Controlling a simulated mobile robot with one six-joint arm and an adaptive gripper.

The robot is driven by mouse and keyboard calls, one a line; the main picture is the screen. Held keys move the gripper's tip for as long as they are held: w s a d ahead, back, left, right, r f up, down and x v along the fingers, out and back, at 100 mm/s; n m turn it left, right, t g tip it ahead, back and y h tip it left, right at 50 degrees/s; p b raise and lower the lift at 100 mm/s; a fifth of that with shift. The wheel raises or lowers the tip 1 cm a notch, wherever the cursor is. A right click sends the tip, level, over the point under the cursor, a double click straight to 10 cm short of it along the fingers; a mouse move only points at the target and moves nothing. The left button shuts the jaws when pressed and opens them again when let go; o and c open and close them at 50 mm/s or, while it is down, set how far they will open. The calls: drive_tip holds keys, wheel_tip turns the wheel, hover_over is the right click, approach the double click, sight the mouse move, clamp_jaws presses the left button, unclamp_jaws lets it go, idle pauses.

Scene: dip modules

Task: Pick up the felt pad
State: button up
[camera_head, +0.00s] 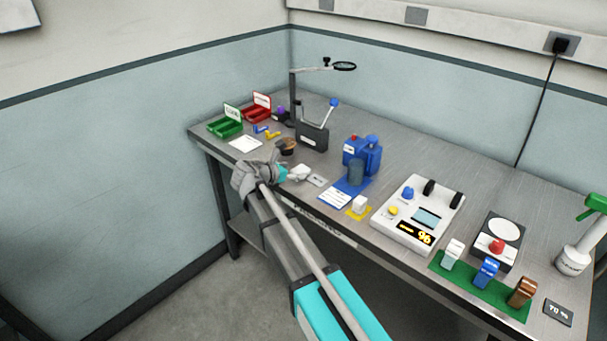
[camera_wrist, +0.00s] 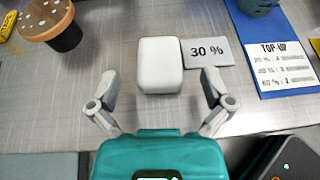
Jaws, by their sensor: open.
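A white block with rounded edges, which I take to be the felt pad (camera_wrist: 160,62), lies on the metal bench in the wrist view. It is just left of a "30 %" card (camera_wrist: 208,52). My gripper (camera_wrist: 160,85) is open, with one finger to each side of the pad's near end. There is a gap between each finger and the pad, and nothing is held. In the head view, the pad (camera_head: 301,170) shows as a small white shape near the bench's front edge, beside my gripper (camera_head: 294,176), which partly hides that area.
A round brown pot with a dotted tan top (camera_wrist: 48,22) stands left of the pad. A blue "TOP-UP" sheet (camera_wrist: 272,45) lies to the right. Further right are a white console (camera_head: 418,213) and a green mat with modules (camera_head: 470,286). Green and red trays stand at back left.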

sight(299, 170)
drive_tip(key=shift+b+x, duration=0.9)
drive_tip(key=shift+x, duration=1.55)
drive_tip(key=c, duration=0.8)
drive_tip(key=shift+o, duration=0.2)
